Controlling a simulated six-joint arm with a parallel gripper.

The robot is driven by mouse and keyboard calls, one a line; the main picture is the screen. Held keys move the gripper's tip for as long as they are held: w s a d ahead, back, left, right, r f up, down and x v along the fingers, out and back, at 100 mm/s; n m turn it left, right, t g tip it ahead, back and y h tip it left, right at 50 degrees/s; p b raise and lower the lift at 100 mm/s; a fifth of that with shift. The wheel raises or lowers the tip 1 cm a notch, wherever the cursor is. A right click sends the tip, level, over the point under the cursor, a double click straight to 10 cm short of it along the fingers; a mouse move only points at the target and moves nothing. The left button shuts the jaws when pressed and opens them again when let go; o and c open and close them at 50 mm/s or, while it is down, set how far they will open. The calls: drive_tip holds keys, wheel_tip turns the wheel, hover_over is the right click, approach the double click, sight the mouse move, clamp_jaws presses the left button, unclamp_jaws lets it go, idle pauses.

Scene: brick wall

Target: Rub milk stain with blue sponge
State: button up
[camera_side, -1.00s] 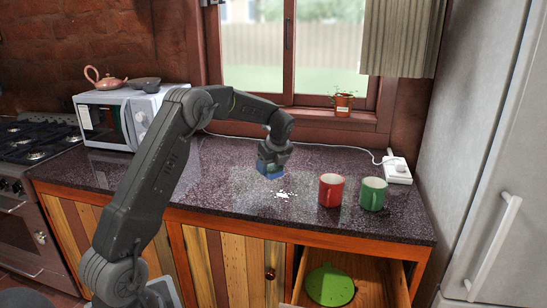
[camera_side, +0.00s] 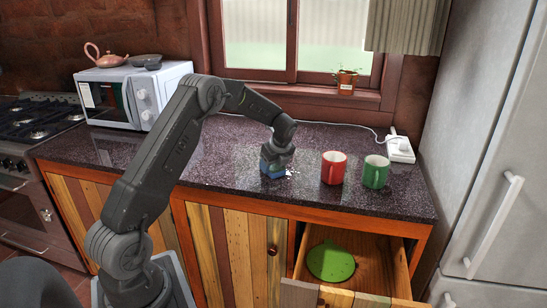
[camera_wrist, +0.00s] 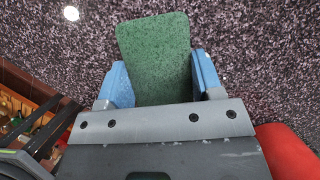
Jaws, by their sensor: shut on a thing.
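The blue sponge (camera_side: 271,173) is at my gripper's tip, at or just above the counter. My gripper (camera_side: 274,162) is shut on it. The milk stain (camera_side: 291,171) is a small white splash on the dark counter, showing at the sponge's right edge; the rest is hidden behind the gripper and sponge. In the wrist view a green pad (camera_wrist: 158,55), apparently the sponge's other face, lies between two blue parts at my gripper (camera_wrist: 162,86). I cannot tell whether those blue parts are sponge or fingers.
A red mug (camera_side: 333,168) and a green mug (camera_side: 376,172) stand right of the stain. Below, an open drawer (camera_side: 370,270) holds a green round item (camera_side: 331,261). A microwave (camera_side: 135,95) stands at the left. The counter behind the gripper is mostly clear.

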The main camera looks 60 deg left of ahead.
sight(294, 174)
drive_tip(key=shift+w+d+f, duration=0.15)
drive_tip(key=shift+w+d, duration=2.65)
drive_tip(key=shift+s+a, duration=2.9)
drive_tip(key=shift+r, duration=4.05)
drive_tip(key=shift+w+d, duration=0.1)
